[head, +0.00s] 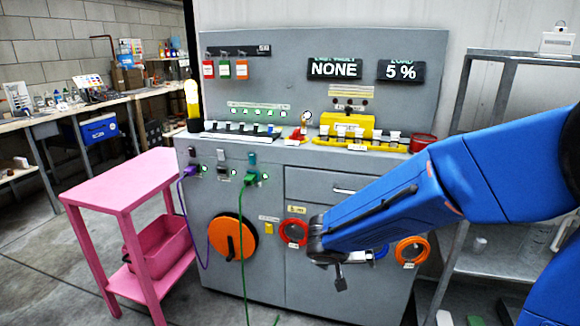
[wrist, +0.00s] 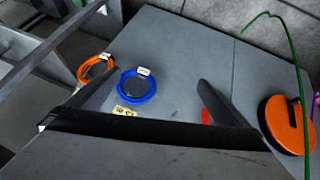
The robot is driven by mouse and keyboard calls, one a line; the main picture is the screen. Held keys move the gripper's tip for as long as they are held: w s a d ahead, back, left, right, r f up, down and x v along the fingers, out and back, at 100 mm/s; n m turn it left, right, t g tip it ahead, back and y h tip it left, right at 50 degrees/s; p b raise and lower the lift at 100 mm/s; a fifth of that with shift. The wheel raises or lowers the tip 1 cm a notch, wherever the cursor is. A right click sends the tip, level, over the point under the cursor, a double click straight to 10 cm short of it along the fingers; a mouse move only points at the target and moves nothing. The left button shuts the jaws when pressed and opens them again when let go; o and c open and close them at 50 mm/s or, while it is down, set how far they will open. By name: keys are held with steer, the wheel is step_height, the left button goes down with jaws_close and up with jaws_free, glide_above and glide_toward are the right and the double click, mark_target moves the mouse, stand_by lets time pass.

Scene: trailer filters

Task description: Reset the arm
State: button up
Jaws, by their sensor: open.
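My gripper (head: 340,278) is at the end of my blue arm, in front of the right part of the grey cabinet (head: 330,296). In the wrist view its two fingers are spread apart, with my gripper (wrist: 155,90) open and nothing between the tips. In the head view the blue ring is mostly hidden behind my wrist. A red ring (head: 283,232) is just left of my wrist; the right finger hides most of it in the wrist view.
A round orange disc (head: 220,236) is on the cabinet front, with a green cable (head: 242,222) and purple cable (head: 184,215) hanging nearby. A pink cart (head: 125,185) stands left, and a metal shelf (head: 500,262) right. Bare floor lies left of the cart.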

steer(key=s+d+r+g+y, duration=0.1)
steer(key=s+d+r, duration=0.45)
steer(key=s, duration=0.35)
steer(key=s+d+r+g+y, duration=0.1)
steer(key=s+d+r, duration=0.4)
steer(key=s, duration=0.4)
steer(key=s+n+y, duration=0.2)
steer(key=s, duration=0.5)
steer(key=shift+s+a+r+t, duration=0.2)
steer(key=shift+a+r+t, duration=0.1)
steer(key=shift+r, duration=0.15)
